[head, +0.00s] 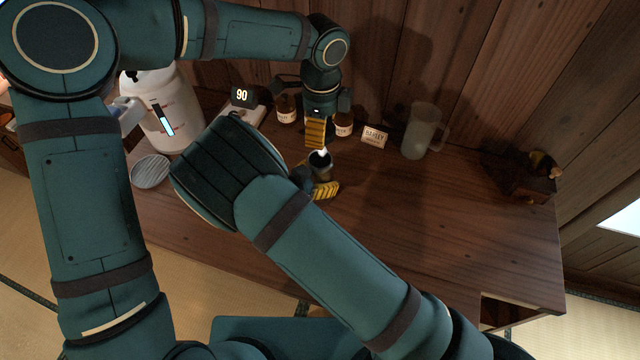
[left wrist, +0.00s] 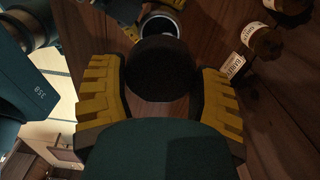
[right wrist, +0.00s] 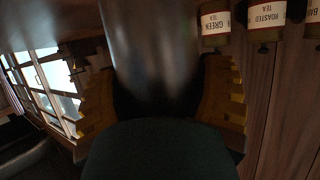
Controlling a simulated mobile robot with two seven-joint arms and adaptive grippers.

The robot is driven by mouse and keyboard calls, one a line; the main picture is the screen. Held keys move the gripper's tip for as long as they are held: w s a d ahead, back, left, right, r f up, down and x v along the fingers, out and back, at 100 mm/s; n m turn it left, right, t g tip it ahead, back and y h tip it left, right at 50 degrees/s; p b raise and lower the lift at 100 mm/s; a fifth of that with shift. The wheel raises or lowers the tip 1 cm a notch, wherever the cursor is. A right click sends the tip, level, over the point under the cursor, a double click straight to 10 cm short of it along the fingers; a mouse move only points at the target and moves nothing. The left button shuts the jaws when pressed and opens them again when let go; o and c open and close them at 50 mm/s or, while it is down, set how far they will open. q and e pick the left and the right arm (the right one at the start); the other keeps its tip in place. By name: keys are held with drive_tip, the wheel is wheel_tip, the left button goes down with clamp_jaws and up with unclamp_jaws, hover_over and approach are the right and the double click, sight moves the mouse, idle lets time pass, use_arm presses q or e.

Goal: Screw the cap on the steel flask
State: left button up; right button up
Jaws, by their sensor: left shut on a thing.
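The steel flask (head: 321,173) stands on the wooden table, partly hidden by my right arm; its open mouth shows in the left wrist view (left wrist: 160,25). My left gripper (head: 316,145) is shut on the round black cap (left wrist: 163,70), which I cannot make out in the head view. The cap is near the mouth and offset from it in the left wrist view, so part of the opening shows. My right gripper (right wrist: 158,95) has its yellow fingers on both sides of the flask (right wrist: 150,45), whose blurred body fills the gap between them.
A white dispenser (head: 172,115) and a round ribbed disc (head: 151,171) are at left, beside a display reading 90 (head: 242,95). Tea jars (head: 286,110) and a barley card (head: 374,137) stand behind the flask. A frosted mug (head: 420,132) is further right. The table's right front is clear.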

drive_tip(key=c, duration=0.5)
use_arm(q)
drive_tip(key=shift+f, duration=2.4)
use_arm(e)
drive_tip(key=shift+c, duration=0.2)
use_arm(q)
drive_tip(key=shift+f, duration=0.9)
drive_tip(key=shift+f, duration=0.5)
